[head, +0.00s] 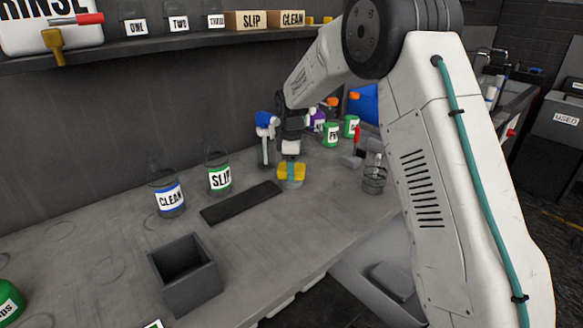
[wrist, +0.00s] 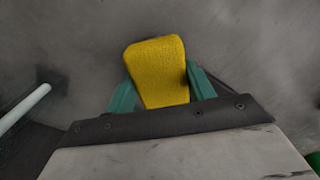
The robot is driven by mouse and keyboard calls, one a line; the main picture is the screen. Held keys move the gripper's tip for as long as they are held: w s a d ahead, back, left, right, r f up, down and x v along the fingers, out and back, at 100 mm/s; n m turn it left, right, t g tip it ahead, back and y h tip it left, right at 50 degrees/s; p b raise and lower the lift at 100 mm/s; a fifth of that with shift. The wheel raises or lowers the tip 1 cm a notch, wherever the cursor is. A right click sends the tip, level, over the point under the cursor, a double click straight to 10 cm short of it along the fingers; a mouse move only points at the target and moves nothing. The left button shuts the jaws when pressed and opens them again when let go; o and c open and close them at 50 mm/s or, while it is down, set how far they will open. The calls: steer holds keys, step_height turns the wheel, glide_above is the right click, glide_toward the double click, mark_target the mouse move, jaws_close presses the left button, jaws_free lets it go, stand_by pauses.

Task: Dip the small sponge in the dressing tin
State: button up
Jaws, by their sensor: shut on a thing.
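My gripper (head: 290,167) is shut on a yellow sponge (head: 291,177) near the back middle of the grey bench. In the wrist view the sponge (wrist: 157,72) sits between the two teal fingers and sticks out beyond their tips. I cannot tell whether the sponge touches the bench. No tin can be read as the dressing tin. Two green-labelled containers (head: 331,134) and (head: 351,126) stand behind and right of my gripper, their labels only partly readable.
A spray bottle (head: 265,140) stands just left of my gripper. A dark flat mat (head: 240,203), a SLIP bottle (head: 218,177), a CLEAN bottle (head: 169,197) and an open dark box (head: 198,289) are further left. A wire holder (head: 374,182) is right.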

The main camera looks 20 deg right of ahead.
steer(key=shift+f, duration=0.6)
stand_by(1.4)
steer(key=shift+r, duration=3.55)
